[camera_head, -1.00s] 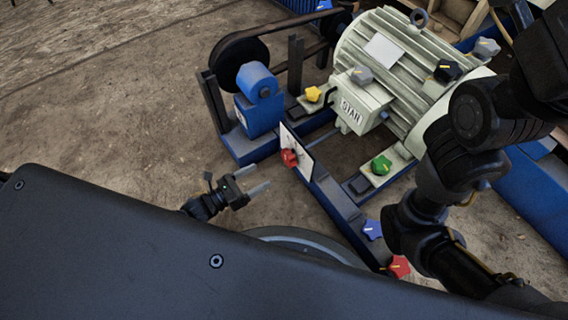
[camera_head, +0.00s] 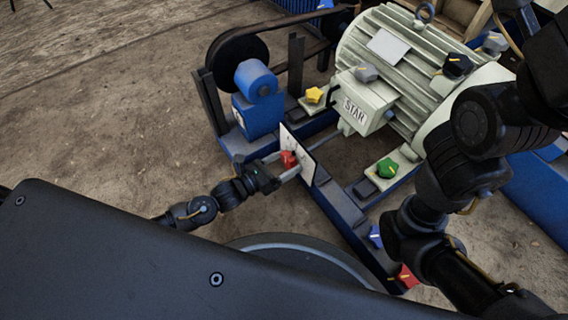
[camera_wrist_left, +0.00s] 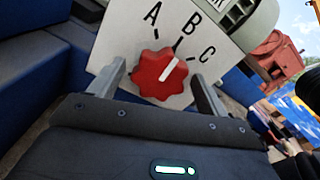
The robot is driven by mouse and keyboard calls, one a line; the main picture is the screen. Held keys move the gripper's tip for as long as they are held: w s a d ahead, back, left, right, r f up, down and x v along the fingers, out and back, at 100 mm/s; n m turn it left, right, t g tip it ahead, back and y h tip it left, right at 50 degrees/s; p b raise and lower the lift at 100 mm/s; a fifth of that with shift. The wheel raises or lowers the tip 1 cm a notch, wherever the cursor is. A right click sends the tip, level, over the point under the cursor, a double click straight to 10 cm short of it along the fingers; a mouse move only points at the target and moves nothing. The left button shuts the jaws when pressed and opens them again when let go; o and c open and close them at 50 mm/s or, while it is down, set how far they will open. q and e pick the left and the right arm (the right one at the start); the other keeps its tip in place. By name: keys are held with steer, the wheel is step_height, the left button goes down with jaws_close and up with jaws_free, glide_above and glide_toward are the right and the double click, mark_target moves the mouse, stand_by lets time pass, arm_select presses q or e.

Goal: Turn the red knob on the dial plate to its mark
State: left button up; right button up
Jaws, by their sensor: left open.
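The red knob (camera_head: 288,158) sits on the white upright dial plate (camera_head: 301,153). In the left wrist view, the red knob (camera_wrist_left: 161,74) is lobed, with a white pointer line tilted up and right, roughly toward B. The dial plate (camera_wrist_left: 125,50) carries the letters A, B and C with short black tick marks. My left gripper (camera_head: 284,163) is open at the knob. In the left wrist view its fingers (camera_wrist_left: 160,84) stand on either side of the knob, with gaps visible. My right arm shows at the right, but its gripper cannot be seen.
The blue base frame (camera_head: 334,205) carries a pale green motor (camera_head: 405,60). Other knobs are near: yellow (camera_head: 314,95), green (camera_head: 387,168), blue (camera_head: 376,237) and another red one (camera_head: 406,277). A blue bearing block (camera_head: 257,100) stands left of the plate. Floor at left is clear.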

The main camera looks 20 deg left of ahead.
arm_select(q)
steer(key=c, duration=1)
